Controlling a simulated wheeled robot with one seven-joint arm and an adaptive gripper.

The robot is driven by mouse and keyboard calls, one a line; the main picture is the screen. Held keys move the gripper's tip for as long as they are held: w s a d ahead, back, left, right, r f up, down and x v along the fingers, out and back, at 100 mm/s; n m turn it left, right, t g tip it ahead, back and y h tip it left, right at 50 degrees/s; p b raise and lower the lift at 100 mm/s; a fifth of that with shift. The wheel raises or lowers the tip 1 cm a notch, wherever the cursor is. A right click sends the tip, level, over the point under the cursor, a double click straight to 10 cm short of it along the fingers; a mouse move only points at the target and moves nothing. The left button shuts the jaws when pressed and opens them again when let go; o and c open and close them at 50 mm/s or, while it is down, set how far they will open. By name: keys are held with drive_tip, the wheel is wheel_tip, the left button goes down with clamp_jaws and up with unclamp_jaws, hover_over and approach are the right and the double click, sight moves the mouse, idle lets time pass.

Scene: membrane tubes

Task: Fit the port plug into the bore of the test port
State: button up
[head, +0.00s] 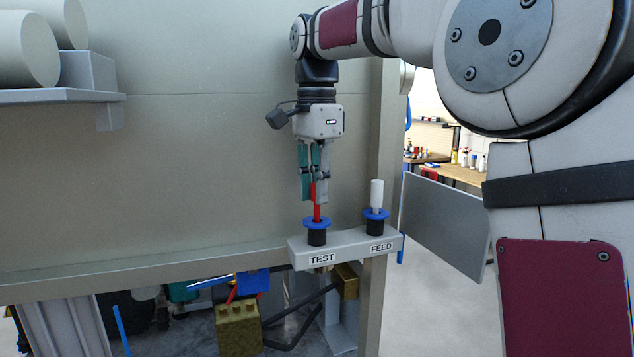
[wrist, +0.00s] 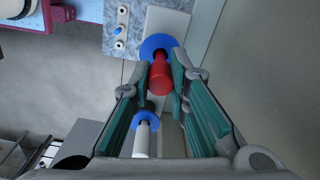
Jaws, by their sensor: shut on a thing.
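The port plug (head: 317,211) is red and upright. My gripper (head: 314,196) is shut on it, fingers pointing down, directly over the test port (head: 317,237). The test port is a black cylinder with a blue collar, on the left of the bracket above the TEST label. The plug's lower end meets the blue collar in the head view; how deep it sits in the bore is hidden. In the wrist view the red plug (wrist: 160,76) is between the fingertips, with the blue collar (wrist: 157,44) behind it.
The feed port (head: 376,226), with blue collar and white plug (head: 376,194), stands to the right on the same grey bracket (head: 347,246). A beige panel (head: 200,150) is behind. A grey plate (head: 445,222) projects at the right. A shelf (head: 60,96) is at upper left.

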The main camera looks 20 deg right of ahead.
drive_tip(key=shift+f, duration=1.05)
drive_tip(key=o, duration=0.8)
drive_tip(key=shift+o, duration=0.2)
drive_tip(key=shift+r, duration=0.1)
wheel_tip(320, 180, up, 10)
drive_tip(key=shift+w+r, duration=0.1)
drive_tip(key=shift+r, duration=0.75)
